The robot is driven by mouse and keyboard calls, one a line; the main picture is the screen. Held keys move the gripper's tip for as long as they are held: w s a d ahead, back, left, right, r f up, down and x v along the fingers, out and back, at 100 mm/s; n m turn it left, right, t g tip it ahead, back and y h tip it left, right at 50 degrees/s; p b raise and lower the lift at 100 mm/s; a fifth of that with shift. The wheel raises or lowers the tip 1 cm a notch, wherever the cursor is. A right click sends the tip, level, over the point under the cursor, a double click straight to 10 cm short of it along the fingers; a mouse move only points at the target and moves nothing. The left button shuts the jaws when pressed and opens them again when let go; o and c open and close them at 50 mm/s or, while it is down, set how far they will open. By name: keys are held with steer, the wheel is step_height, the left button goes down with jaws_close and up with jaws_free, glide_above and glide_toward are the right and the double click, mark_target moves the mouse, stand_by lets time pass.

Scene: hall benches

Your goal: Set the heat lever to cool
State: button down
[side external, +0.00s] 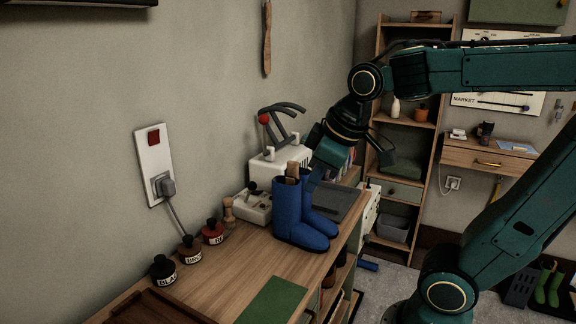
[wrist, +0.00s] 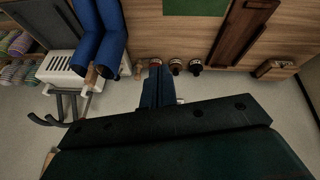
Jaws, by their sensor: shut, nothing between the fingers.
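A white vented unit (side external: 292,160) stands on the bench against the wall, with dark curved bars (side external: 283,118) and a red ball (side external: 265,118) above it. The red ball may be the heat lever's knob, but I cannot tell. The unit also shows at the left of the wrist view (wrist: 60,68). No cool mark is readable. My gripper (wrist: 157,78) is shut and empty in the wrist view, apart from the unit and to the right of the boots.
Blue boots (side external: 287,214) stand in front of the unit. A small pale box (side external: 252,207) with a dark knob sits left of them. Several labelled stoppered bottles (side external: 190,248) line the wall side. A green mat (side external: 273,301) lies at the front. A plug and cable hang from a wall plate (side external: 153,158).

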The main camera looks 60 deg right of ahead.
steer(key=w+d+f+n, duration=0.2)
steer(key=w+d, duration=0.2)
steer(key=w, duration=0.2)
steer(key=w+d+f+n+g+h, duration=0.1)
steer(key=w+d+f+n, duration=0.1)
steer(key=w, duration=0.5)
steer(key=w+d+f+n+g+h, duration=0.1)
steer(key=w+d+n, duration=0.1)
steer(key=w+d, duration=0.3)
steer(key=shift+w+d+f+n, duration=0.35)
steer(key=shift+w+f+n, duration=0.05)
steer(key=shift+w, duration=0.85)
glide_toward(249, 192)
steer(key=s+a+f, duration=0.3)
steer(key=s+f, duration=0.1)
steer(key=shift+w+d+f, duration=0.2)
steer(key=shift+w+d, duration=1.3)
steer(key=shift+d, duration=0.1)
